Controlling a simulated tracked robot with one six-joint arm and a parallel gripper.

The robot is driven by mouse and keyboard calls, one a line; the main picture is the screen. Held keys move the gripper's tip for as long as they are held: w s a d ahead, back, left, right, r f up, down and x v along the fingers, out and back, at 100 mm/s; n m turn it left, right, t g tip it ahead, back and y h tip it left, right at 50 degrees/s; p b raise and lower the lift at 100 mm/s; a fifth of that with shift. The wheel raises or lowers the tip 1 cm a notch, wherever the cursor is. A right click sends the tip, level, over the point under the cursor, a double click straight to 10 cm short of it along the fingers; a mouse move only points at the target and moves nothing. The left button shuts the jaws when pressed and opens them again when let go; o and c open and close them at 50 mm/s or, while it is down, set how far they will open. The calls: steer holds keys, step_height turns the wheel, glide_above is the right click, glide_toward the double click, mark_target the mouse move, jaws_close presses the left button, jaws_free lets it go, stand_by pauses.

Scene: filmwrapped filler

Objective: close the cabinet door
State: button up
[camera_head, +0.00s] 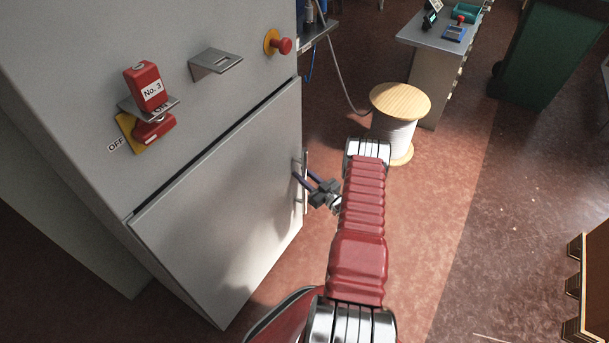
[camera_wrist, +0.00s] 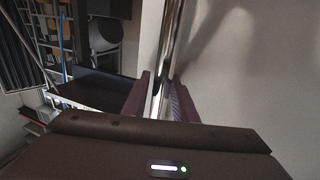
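The cabinet door (camera_head: 225,205) is the grey lower front panel of the grey cabinet (camera_head: 75,50), with a dark gap along its top edge. I cannot tell for sure whether it stands slightly ajar. An upright metal handle (camera_head: 305,158) is on the door's right edge. My gripper (camera_head: 305,180) is at the handle, its two dark fingers on either side of the bar. In the wrist view the chrome handle (camera_wrist: 174,45) runs between the fingers of my gripper (camera_wrist: 161,95), close to both. Whether they grip it or only straddle it is unclear.
Above the door are a red No. 3 switch lock (camera_head: 147,90), a metal bracket (camera_head: 215,63) and a red button (camera_head: 282,46). A cable spool (camera_head: 400,99) stands beyond my arm. A desk (camera_head: 431,42) and green bin (camera_head: 548,55) are behind. The floor at right is mostly clear.

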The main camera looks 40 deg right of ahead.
steer(key=shift+a, duration=0.4)
steer(key=s, duration=1.3)
steer(key=shift+s+d, duration=0.25)
steer(key=shift+s, duration=0.15)
